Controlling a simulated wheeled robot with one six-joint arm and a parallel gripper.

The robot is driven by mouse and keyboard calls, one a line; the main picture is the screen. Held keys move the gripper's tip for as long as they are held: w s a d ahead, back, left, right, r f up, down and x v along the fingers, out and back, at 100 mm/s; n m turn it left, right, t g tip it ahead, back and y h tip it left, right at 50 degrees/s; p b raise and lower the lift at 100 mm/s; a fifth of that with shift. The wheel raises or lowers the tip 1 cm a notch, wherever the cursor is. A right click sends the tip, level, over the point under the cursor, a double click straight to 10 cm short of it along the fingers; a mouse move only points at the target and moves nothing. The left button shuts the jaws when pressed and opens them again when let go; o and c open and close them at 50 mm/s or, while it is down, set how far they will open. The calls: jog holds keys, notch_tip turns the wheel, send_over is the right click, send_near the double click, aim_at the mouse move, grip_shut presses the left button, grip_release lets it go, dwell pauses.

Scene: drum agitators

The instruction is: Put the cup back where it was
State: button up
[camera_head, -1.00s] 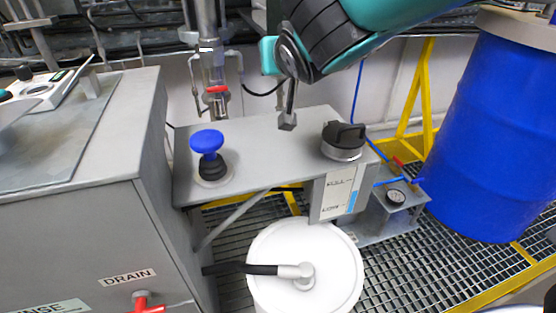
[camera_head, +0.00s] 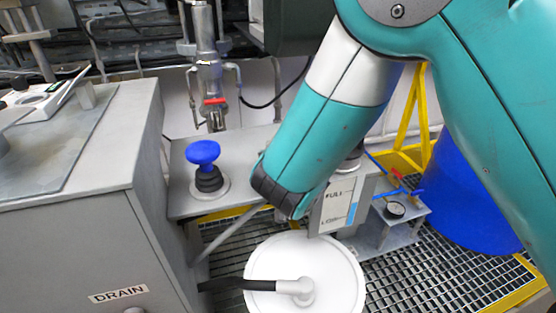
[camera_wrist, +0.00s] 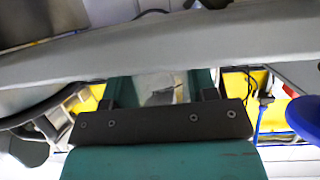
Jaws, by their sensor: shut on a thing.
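My gripper (camera_wrist: 160,88) shows in the wrist view as two teal fingers beyond a dark bracket. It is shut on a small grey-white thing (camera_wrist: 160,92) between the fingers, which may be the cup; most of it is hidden. A long grey edge crosses the picture just beyond the fingers. In the head view my arm covers the gripper and whatever it holds, in front of the grey bench (camera_head: 240,150). No cup can be made out for certain in the head view.
A blue mushroom knob (camera_head: 203,153) stands on the bench's left part. A white drum lid (camera_head: 265,265) with a black hose is below the bench. A blue drum (camera_head: 465,200) stands right. A grey cabinet (camera_head: 75,225) fills the left. Grating floor (camera_head: 400,280) shows at lower right.

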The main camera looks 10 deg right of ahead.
jog(key=shift+f, duration=0.25)
jog(key=shift+f, duration=0.15)
jog(key=o, duration=1.3)
